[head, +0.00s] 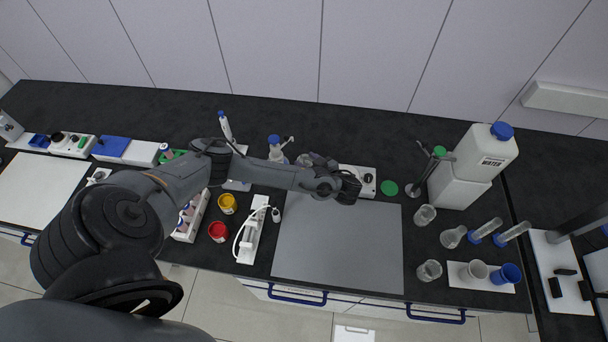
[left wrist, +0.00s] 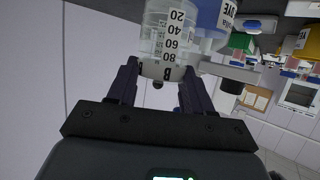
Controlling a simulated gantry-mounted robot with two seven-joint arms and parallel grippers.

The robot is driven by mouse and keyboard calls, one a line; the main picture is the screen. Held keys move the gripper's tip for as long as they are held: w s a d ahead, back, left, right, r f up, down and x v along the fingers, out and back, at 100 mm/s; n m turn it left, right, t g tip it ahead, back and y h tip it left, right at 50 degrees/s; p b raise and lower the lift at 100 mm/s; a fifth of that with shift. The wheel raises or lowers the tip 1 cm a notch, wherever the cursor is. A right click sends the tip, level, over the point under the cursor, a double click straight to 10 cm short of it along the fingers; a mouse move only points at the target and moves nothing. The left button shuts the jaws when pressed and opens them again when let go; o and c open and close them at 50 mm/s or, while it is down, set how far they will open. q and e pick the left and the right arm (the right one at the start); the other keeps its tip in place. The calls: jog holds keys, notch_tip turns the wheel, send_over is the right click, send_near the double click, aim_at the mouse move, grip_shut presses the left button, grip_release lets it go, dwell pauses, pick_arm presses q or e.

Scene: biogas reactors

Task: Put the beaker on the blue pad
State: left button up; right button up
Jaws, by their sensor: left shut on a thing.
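The beaker (left wrist: 165,42) is clear with black markings and fills the top middle of the left wrist view. My left gripper (left wrist: 160,78) is shut on it, one dark finger on each side. In the head view my left arm reaches across the bench to the back edge of the grey mat, and the wrist hides most of the gripper and beaker there. The blue pad (head: 111,146) lies at the back left of the bench, well left of the gripper, and looks bare. My right gripper is not in view.
A blue-labelled dye bottle (left wrist: 213,20) is close beside the beaker. A blue-capped bottle (head: 275,148) stands near my forearm. Red (head: 218,232) and yellow (head: 227,203) pots stand left of the grey mat (head: 340,245). Several glass vessels stand at right. The grey mat is clear.

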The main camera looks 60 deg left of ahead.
pick_arm(q)
jog(key=shift+b+x, duration=0.3)
jog(key=shift+x, duration=0.7)
jog(key=shift+s+f, duration=0.1)
jog(key=shift+f, duration=1.95)
jog(key=shift+f, duration=0.1)
jog(key=o, duration=0.8)
jog(key=shift+c, duration=0.2)
